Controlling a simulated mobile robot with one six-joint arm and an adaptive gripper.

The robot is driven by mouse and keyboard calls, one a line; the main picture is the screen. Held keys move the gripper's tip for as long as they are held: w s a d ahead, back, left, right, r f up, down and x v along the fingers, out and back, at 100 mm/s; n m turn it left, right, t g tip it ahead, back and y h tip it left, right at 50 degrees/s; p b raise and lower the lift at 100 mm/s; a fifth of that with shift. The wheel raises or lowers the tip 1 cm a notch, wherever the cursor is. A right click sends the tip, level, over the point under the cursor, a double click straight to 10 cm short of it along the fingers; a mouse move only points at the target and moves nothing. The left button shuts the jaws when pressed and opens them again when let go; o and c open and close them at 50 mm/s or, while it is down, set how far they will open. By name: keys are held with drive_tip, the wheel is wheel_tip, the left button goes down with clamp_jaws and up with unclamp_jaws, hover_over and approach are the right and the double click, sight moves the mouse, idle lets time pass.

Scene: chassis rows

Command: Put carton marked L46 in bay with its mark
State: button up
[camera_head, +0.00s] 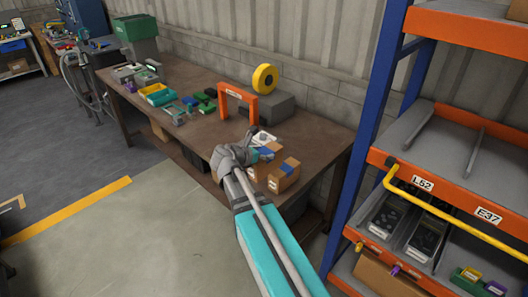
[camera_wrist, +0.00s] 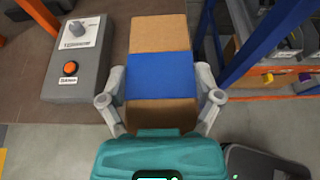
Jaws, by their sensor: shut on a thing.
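My gripper (camera_wrist: 160,88) is shut on a brown carton with a blue band (camera_wrist: 160,116); its fingers press on both sides in the wrist view. No mark on this carton is readable. In the head view my gripper (camera_head: 240,156) is over the near right end of the workbench, and two cartons with blue bands show beside it, one farther (camera_head: 269,152) and one nearer (camera_head: 285,176). Which of these is held, and whether it is off the bench, I cannot tell. The shelf rack's labels read L52 (camera_head: 422,183) and E37 (camera_head: 488,215); no L46 label is readable.
The brown workbench (camera_head: 200,127) carries bins, an orange frame (camera_head: 238,95) and a yellow ring (camera_head: 265,77). A grey control box (camera_wrist: 77,60) stands left of the carton. The rack's blue post (camera_head: 362,130) and a yellow bar (camera_head: 460,228) are at the right. Open floor lies left.

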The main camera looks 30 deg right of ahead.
drive_tip(key=shift+r, duration=0.15)
drive_tip(key=w+a+r+p, duration=0.3)
drive_tip(key=w+r+p, duration=0.1)
drive_tip(key=r+p, duration=0.6)
drive_tip(key=w+a+r+p, duration=0.3)
drive_tip(key=w+r+p, duration=0.1)
drive_tip(key=r+p, duration=0.6)
drive_tip(key=w+a+r+p, duration=0.3)
drive_tip(key=w+r+p, duration=0.1)
drive_tip(key=r+p, duration=0.7)
drive_tip(key=shift+a, duration=0.2)
drive_tip(key=shift+s+a, duration=0.1)
drive_tip(key=shift+s, duration=0.05)
